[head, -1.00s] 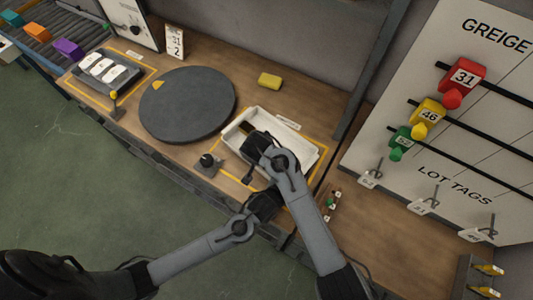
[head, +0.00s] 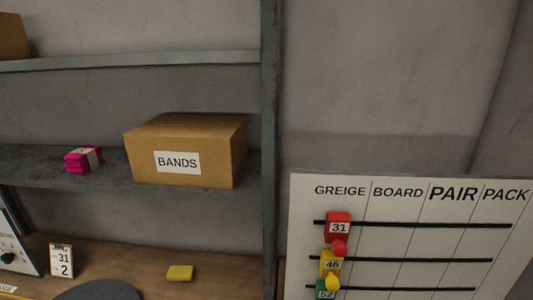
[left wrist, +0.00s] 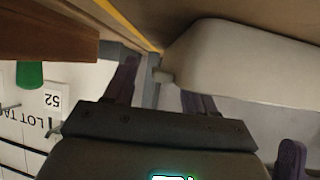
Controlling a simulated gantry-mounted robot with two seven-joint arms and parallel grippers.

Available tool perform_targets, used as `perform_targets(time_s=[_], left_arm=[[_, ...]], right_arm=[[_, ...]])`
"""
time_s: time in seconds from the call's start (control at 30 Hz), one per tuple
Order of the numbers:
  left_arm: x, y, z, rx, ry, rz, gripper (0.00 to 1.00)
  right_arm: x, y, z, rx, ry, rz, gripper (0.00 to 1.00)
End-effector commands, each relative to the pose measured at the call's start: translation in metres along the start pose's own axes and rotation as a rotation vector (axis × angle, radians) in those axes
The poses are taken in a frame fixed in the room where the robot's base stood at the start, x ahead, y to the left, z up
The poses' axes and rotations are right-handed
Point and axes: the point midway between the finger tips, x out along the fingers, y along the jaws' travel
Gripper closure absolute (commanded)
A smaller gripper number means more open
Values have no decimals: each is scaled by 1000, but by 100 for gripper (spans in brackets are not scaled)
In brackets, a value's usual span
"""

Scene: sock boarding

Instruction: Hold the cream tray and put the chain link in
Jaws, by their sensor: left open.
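The cream tray (left wrist: 245,75) fills the upper right of the left wrist view, close to the camera, with part of it beyond the frame edge. My left gripper (left wrist: 158,82) is open, with its dark fingers spread near the tray's end; one finger is partly hidden by the tray. I cannot tell whether they touch. No chain link can be made out in either current view. The head view shows neither the tray nor my grippers. A dark finger-like piece at the lower right of the left wrist view cannot be identified.
In the head view, a BANDS box (head: 190,155) and a pink bundle (head: 82,160) sit on a shelf. A yellow block (head: 180,273) and a tag stand (head: 61,261) are on the bench. A chart board (head: 410,240) with coloured tags stands at right.

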Motion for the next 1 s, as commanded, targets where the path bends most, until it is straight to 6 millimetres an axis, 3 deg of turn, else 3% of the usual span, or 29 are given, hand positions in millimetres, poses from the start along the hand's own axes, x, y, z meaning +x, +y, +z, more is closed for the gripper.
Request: perform_targets(time_s=[0.23,0.7,1.0], left_arm=[[-13,0,0,1,0,1,44],[-93,0,0,-1,0,1,44],[-117,-3,-1,21,3,-2,44]], right_arm=[[0,0,0,0,0,0,45],[0,0,0,0,0,0,45],[2,9,-7,3,11,-13,45]])
